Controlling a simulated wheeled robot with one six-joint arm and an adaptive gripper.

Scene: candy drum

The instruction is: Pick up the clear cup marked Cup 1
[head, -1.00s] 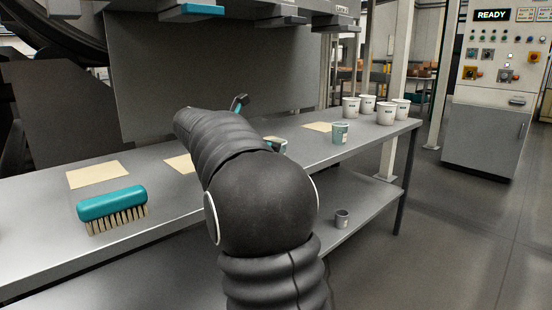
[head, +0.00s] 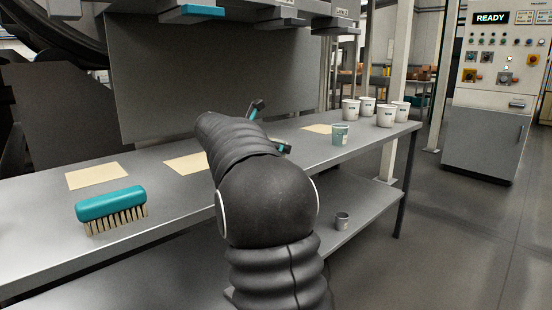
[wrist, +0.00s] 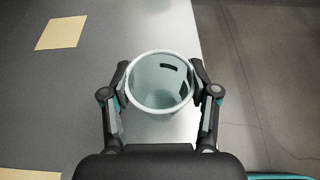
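A pale, see-through teal-grey cup (head: 340,134) stands upright on the grey workbench, right of the arm. I cannot read its mark. In the wrist view a cup (wrist: 160,98), which looks like the same one, is seen from above, open end up, with a dark label on its wall. My gripper (head: 270,128) is open and empty, left of the cup with a gap in the head view. In the wrist view my gripper's fingers (wrist: 160,70) lie to either side of the cup. The arm hides part of the gripper.
Several white cups (head: 385,116) stand at the bench's far right end. A teal brush (head: 112,205) and tan squares (head: 97,176) lie on the workbench (head: 45,220). A small grey cup (head: 342,220) sits on the lower shelf. A control cabinet (head: 487,140) stands right.

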